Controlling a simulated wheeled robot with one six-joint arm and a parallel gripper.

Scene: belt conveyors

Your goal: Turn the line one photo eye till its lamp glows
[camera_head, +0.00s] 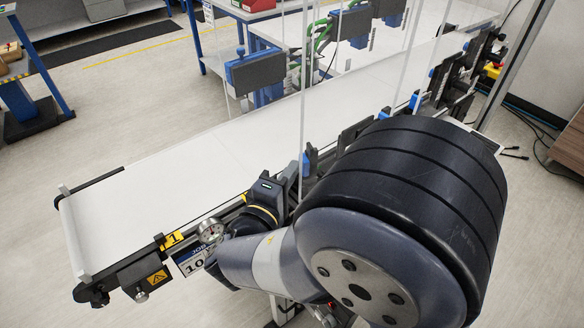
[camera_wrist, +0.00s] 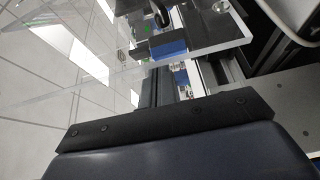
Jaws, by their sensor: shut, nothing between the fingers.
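The yellow tag marked 1 (camera_head: 173,239) is on the near side of the belt conveyor (camera_head: 150,190) in the head view. My arm crosses in front of that side, and my wrist hides part of the rail beyond the tag. In the wrist view, my shut, empty gripper (camera_wrist: 160,88) reaches away past a dark plate, towards a blue block (camera_wrist: 168,50) by a clear panel. A small black part with a green spot (camera_wrist: 150,29) shows above the block. I cannot tell for sure which part is the photo eye, or whether the green is its lamp. Contact is unclear.
A round gauge (camera_head: 210,231) and a job card (camera_head: 190,262) sit near the tag. Clear panel edges (camera_head: 304,90) rise along the conveyor. Blue-and-black brackets (camera_head: 309,160) line its near rail. The near part of the belt is empty.

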